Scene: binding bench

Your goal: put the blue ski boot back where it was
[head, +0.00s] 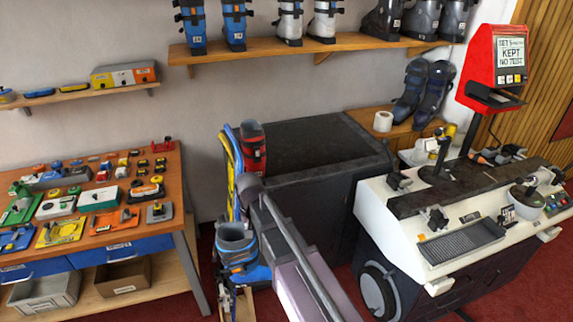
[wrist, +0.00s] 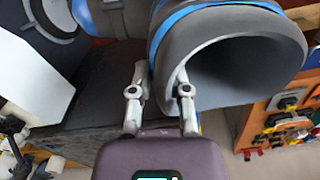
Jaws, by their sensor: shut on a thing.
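The blue ski boot (head: 237,247) has a grey cuff with blue trim. In the head view it is upright, left of my arm and in front of the dark cabinet. In the wrist view the boot's open grey cuff with a blue band (wrist: 262,22) fills the top. My gripper (wrist: 160,72) is shut on the cuff's edge. In the head view the fingers are hard to make out. Another pair of blue boots (head: 234,25) stands on the upper wooden shelf (head: 350,44), left of white and dark boots.
A dark cabinet (head: 310,140) stands behind my arm, with a red boot (head: 252,150) and upright skis (head: 230,165) at its left end. A parts table (head: 165,190) is at left, a white machine bench (head: 400,215) at right. Dark boots (head: 432,95) stand on a lower shelf.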

